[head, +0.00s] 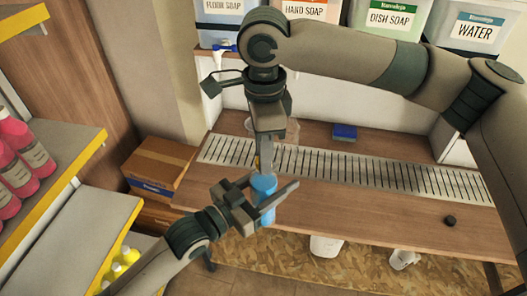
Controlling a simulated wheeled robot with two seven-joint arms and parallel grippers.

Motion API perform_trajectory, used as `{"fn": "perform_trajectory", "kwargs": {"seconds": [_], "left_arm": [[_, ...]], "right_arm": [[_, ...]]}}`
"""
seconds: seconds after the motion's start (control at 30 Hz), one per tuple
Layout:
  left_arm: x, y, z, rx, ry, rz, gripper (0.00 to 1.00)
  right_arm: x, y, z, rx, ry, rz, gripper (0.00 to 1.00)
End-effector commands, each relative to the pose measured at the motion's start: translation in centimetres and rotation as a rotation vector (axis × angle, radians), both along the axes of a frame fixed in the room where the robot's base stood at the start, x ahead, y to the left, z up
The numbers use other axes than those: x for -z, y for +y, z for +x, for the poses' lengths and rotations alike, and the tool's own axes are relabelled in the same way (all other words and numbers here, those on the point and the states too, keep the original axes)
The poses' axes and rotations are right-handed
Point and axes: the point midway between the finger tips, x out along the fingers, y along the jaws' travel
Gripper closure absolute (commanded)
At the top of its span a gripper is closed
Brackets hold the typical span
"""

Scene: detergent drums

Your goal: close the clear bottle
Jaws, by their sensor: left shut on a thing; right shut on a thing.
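A bottle with blue showing through or on it (264,186) stands about upright at the front edge of the table; I cannot tell whether its wall is clear. My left gripper (266,198) comes in from the lower left and is shut around the bottle's body. My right gripper (265,168) points straight down just above the bottle's top. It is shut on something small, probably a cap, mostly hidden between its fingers. Whether that thing touches the bottle's mouth I cannot tell. A small dark round piece, perhaps a cap (449,220), lies on the table at the right.
The wooden table (370,214) has a slotted metal strip (360,172) along it. A blue sponge (343,132) lies behind. Labelled drums (388,20) stand on the shelf above. Pink bottles (22,150) fill the left shelf. A cardboard box (158,165) stands left of the table.

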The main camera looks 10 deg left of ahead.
Motion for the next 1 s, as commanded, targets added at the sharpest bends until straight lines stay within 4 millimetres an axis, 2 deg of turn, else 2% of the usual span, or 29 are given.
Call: {"fn": "perform_trajectory", "kwargs": {"seconds": [0.1, 0.13, 0.2, 0.57, 1.0], "left_arm": [[-0.1, -0.1, -0.1, 0.002, -0.003, -0.001, 1.0], [-0.1, -0.1, -0.1, 0.002, -0.003, -0.001, 1.0], [-0.1, -0.1, -0.1, 0.002, -0.003, -0.001, 1.0], [-0.2, -0.1, 0.0, 0.001, -0.003, -0.001, 1.0], [-0.2, 0.0, 0.0, 0.001, -0.004, -0.002, 1.0]], "right_arm": [[-0.1, 0.1, 0.0, -0.001, -0.002, 0.004, 0.95], [-0.1, 0.1, 0.0, -0.001, -0.002, 0.004, 0.72], [-0.1, 0.1, 0.0, -0.002, -0.002, 0.003, 0.56], [-0.3, 0.0, 0.0, -0.002, -0.002, 0.002, 0.56], [-4.3, 0.0, 0.0, -0.003, -0.001, 0.0, 0.56]]}}
